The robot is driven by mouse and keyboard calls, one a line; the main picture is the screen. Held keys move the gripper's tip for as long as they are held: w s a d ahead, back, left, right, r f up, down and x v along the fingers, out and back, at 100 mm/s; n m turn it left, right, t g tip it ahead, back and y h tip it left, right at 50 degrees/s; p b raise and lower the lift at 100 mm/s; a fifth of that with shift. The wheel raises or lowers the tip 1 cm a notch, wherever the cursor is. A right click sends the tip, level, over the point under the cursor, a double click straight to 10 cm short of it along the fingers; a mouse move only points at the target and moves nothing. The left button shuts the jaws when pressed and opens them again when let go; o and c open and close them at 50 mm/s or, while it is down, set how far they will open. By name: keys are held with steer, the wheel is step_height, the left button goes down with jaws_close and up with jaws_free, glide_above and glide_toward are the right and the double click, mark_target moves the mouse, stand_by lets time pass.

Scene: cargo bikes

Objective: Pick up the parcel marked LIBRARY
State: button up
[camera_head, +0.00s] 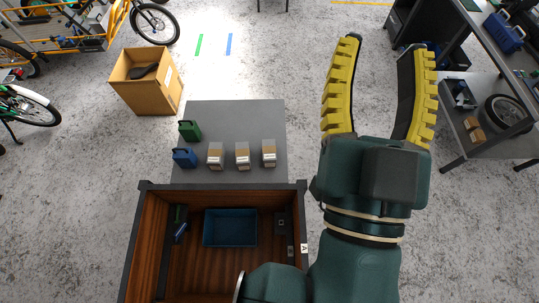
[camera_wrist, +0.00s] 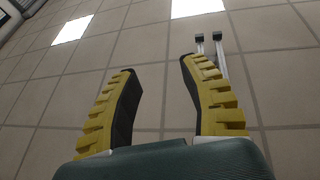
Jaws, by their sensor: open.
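Several similar small brown-and-white parcels stand in a row on the grey table: a left parcel (camera_head: 215,155), a middle parcel (camera_head: 242,156) and a right parcel (camera_head: 268,153). Their markings are too small to read, so I cannot tell which one says LIBRARY. My gripper (camera_head: 378,42) is open and empty, with yellow-and-black fingers, raised to the right of the table. In the wrist view my gripper (camera_wrist: 160,72) points at the ceiling, and no parcel shows there.
A grey table (camera_head: 245,120) also holds a green can (camera_head: 190,131) and a blue can (camera_head: 184,158). In front is a wooden cargo box (camera_head: 147,235) with a blue bin (camera_head: 230,228) inside. A cardboard box (camera_head: 140,98) stands left, a workbench (camera_head: 455,165) right.

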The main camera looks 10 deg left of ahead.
stand_by(0.3)
steer(key=o, duration=1)
steer(key=shift+c, duration=0.2)
